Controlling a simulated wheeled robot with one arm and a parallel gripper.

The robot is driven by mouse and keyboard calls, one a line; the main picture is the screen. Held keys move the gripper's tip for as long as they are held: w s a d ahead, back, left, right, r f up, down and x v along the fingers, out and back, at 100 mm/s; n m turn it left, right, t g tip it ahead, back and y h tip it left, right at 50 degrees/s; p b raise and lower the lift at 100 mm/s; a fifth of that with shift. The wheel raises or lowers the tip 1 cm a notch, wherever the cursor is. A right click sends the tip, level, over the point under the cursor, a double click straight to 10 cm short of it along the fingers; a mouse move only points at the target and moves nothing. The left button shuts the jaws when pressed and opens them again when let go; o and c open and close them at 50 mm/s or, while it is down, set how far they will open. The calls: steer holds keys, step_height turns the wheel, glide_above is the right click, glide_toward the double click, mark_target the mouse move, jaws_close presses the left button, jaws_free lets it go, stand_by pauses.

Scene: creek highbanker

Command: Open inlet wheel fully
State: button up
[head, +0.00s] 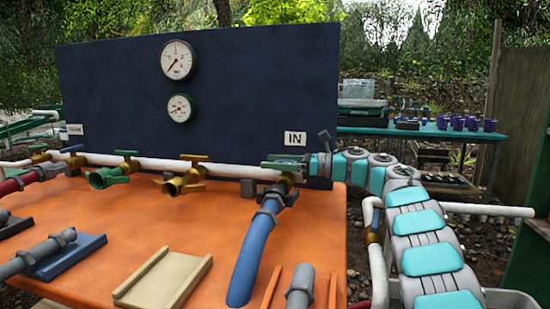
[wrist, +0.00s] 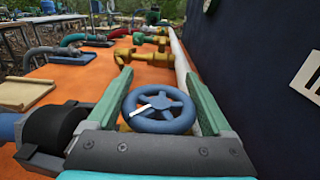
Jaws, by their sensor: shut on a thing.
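The inlet wheel (wrist: 158,118) is a blue, spoked handwheel with a white mark on one spoke. In the wrist view it sits between the two green fingers of my gripper (wrist: 156,78), which is shut on its rim. The white mark points toward the lower left. In the head view my gripper (head: 279,163) is at the valve below the white IN sign (head: 295,138), and it mostly hides the wheel. A blue hose (head: 255,250) runs from this valve toward the front of the orange table.
A dark blue panel (head: 120,90) with two gauges (head: 178,60) stands behind the valves. A brass valve (head: 185,178) and a green valve (head: 112,174) sit left along the white pipe (head: 225,170). A beige tray (head: 163,280) lies on the orange table (head: 130,235).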

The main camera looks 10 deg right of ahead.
steer(key=shift+s+r+n+g+y+p, duration=0.1)
steer(key=shift+s+n+g+y+p, duration=0.1)
steer(key=shift+n+g+p, duration=0.4)
steer(key=shift+s+n+g+y+p, duration=0.1)
steer(key=shift+n+g+y+p, duration=0.15)
steer(key=shift+g+p, duration=0.55)
steer(key=o, duration=1.1)
steer(key=shift+o, duration=0.2)
steer(key=v, duration=0.7)
steer(key=shift+d, duration=0.35)
